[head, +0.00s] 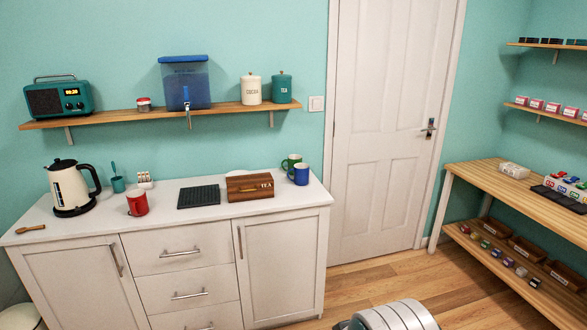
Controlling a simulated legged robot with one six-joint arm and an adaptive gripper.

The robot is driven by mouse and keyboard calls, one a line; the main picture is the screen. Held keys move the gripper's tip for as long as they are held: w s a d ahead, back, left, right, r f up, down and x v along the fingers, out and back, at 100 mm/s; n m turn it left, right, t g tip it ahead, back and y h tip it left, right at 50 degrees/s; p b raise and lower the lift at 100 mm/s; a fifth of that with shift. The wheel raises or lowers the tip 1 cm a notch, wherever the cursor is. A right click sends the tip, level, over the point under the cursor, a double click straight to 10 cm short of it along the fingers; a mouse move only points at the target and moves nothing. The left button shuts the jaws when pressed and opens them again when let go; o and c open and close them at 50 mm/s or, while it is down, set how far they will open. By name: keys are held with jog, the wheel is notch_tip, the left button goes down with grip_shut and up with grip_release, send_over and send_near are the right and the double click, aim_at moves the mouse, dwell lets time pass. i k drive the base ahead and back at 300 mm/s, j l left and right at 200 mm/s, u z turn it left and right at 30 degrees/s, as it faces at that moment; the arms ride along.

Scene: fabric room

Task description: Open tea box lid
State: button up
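The tea box (250,188) is a brown wooden box with TEA on its front. It sits on the white counter, near the right end, and its lid looks shut. A white round thing, perhaps a plate, shows partly behind it. My gripper is not in view. A grey, rounded metal part at the bottom edge looks like part of my own body or arm, well apart from the box.
On the white counter (95,222) stand a black mat (199,196) left of the box, blue (299,175) and green (290,160) mugs to its right, a red mug (137,203) and a kettle (72,188). A wall shelf (160,115) hangs above. Floor (365,275) before the door is clear.

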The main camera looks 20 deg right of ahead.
aim_at(252, 182)
jog(key=i+j, duration=0.15)
jog(key=i, duration=1.65)
